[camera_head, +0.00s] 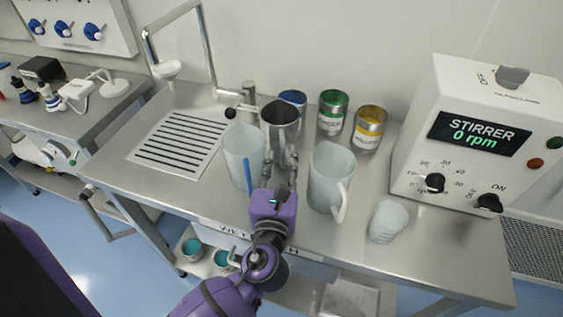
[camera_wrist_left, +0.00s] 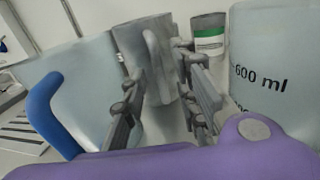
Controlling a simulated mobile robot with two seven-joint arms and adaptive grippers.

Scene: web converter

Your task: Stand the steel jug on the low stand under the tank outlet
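The steel jug (camera_head: 280,120) stands upright at the back of the steel bench, between a pale plastic jug with a blue handle (camera_head: 240,150) and a green-labelled tin. In the left wrist view the steel jug (camera_wrist_left: 135,42) is straight ahead, its handle (camera_wrist_left: 157,65) facing me. My left gripper (camera_head: 281,168) is open, with its fingers apart on either side of the handle. I cannot tell whether they touch it. My right gripper is not in view. I cannot clearly make out a tank outlet or low stand.
A larger pale jug (camera_head: 330,175) stands close right of my gripper, with a small beaker (camera_head: 387,221) beyond. Tins with blue, green (camera_head: 332,112) and yellow (camera_head: 369,128) labels line the back. A stirrer box (camera_head: 470,140) stands right. The slotted drain plate (camera_head: 175,145) is clear.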

